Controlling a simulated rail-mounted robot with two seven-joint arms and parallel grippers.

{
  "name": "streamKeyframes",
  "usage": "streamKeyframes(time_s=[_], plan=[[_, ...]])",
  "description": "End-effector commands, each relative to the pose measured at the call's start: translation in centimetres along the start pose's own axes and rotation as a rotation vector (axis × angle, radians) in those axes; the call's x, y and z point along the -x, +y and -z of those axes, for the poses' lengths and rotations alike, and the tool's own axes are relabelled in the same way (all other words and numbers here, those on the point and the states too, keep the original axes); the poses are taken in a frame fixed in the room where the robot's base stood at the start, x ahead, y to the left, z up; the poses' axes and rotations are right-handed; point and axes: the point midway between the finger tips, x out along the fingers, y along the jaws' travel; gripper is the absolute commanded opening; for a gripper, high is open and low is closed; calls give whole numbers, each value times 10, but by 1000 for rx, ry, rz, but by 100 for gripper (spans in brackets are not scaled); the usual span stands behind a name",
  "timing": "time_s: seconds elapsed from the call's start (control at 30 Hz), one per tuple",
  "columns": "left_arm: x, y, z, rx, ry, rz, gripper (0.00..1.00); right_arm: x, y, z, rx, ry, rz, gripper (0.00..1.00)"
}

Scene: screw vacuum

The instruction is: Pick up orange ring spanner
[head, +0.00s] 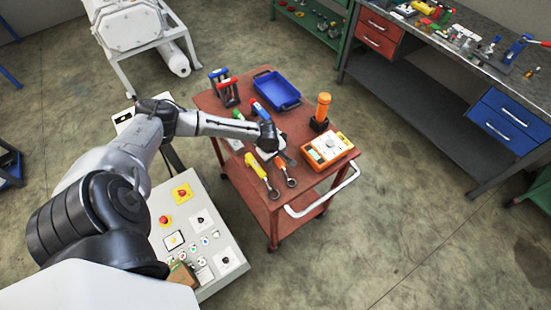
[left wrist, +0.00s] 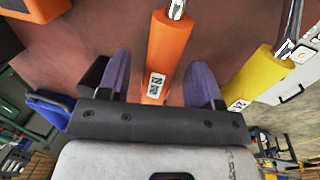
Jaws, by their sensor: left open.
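The orange ring spanner (left wrist: 168,45) lies on the red cart top, and its orange handle with a white label shows in the left wrist view. My left gripper (left wrist: 160,85) is open, with one purple finger on each side of the handle's labelled end. Whether the fingers touch it I cannot tell. In the head view the left gripper (head: 274,146) is low over the cart and hides most of the handle, while the spanner's metal ring (head: 291,182) shows in front. A yellow-handled spanner (head: 256,166) lies just left; it also shows in the left wrist view (left wrist: 258,75). My right gripper is not in view.
The red cart (head: 213,104) also holds a blue tray (head: 277,91), an upright orange-handled tool (head: 322,108) in a black holder, and an orange box (head: 322,159) to the right. A control panel (head: 193,218) stands left. A workbench (head: 476,78) stands at back right.

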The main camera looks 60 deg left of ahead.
Motion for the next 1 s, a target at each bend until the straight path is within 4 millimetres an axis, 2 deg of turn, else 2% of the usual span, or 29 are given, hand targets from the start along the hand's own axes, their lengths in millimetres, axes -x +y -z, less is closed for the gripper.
streamKeyframes(time_s=[0.13, 0.43, 1.0], plan=[[-13, 0, 0, 0, 0, 0, 59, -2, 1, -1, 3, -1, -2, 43], [-15, 0, 0, 0, 0, 0, 59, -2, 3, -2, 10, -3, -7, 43], [-14, 0, 0, 0, 0, 0, 4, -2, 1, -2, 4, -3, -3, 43]])
